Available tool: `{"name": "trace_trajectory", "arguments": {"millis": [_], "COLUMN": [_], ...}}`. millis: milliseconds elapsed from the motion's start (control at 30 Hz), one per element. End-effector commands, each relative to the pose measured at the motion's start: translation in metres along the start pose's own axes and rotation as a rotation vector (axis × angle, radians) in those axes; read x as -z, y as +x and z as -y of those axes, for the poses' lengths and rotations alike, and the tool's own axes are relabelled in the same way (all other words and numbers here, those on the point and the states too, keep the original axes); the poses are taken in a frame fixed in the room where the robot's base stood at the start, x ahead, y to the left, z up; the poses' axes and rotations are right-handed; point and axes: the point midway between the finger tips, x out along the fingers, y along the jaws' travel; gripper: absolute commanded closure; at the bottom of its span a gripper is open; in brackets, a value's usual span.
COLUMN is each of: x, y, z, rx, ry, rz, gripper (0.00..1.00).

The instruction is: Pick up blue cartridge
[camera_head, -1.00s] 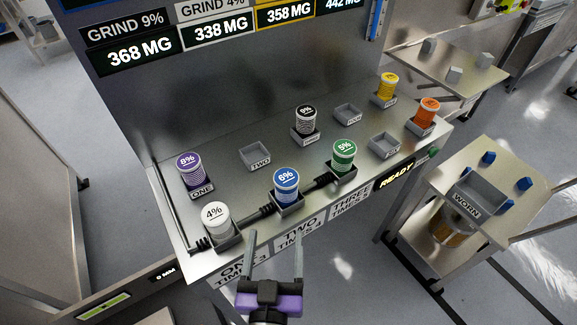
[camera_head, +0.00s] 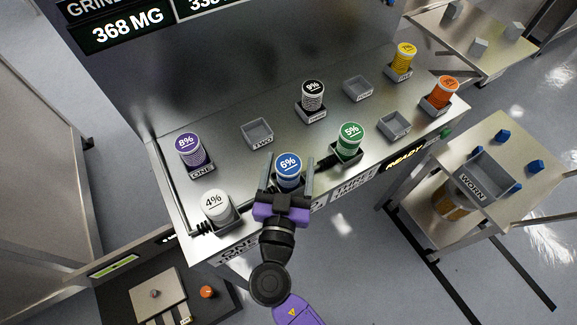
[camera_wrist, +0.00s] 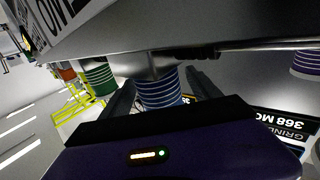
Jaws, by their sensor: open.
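The blue cartridge (camera_head: 288,167), marked 6%, stands upright in its holder at the front middle of the steel bench. My gripper (camera_head: 286,178) is open, with one finger on each side of the blue cartridge. In the wrist view the blue-striped cartridge (camera_wrist: 160,92) shows between the two dark fingers (camera_wrist: 158,98). I cannot tell whether the fingers touch it. The cartridge's holder is mostly hidden by my gripper in the head view.
A white 4% cartridge (camera_head: 216,207) stands close on the left and a green 5% cartridge (camera_head: 349,141) close on the right. Purple (camera_head: 191,150), black (camera_head: 313,95), yellow (camera_head: 404,58) and orange (camera_head: 444,92) cartridges stand farther off. An empty WORN tray (camera_head: 482,178) is at right.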

Motion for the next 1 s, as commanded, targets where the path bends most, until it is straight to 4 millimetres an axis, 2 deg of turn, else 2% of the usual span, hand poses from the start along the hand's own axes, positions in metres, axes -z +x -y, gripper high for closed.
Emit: {"name": "trace_trajectory", "arguments": {"millis": [100,367,467,733,767,1000], "x": [0.0011,-0.0007,-0.0007,-0.0006,-0.0006,0.0004], "y": [0.0119,0.0146,0.0145,0.0143,0.0143,0.0145], "z": [-0.0001,-0.0002,-0.0002,-0.0001,-0.0001,0.0000], "rx": [0.000,0.000,0.000,0.000,0.000,0.000], "ry": [-0.001,0.001,0.001,0.000,0.000,0.001], "rz": [0.000,0.000,0.000,0.000,0.000,-0.001], "gripper": [0.28,0.28,0.44,0.97,1.00,1.00]}}
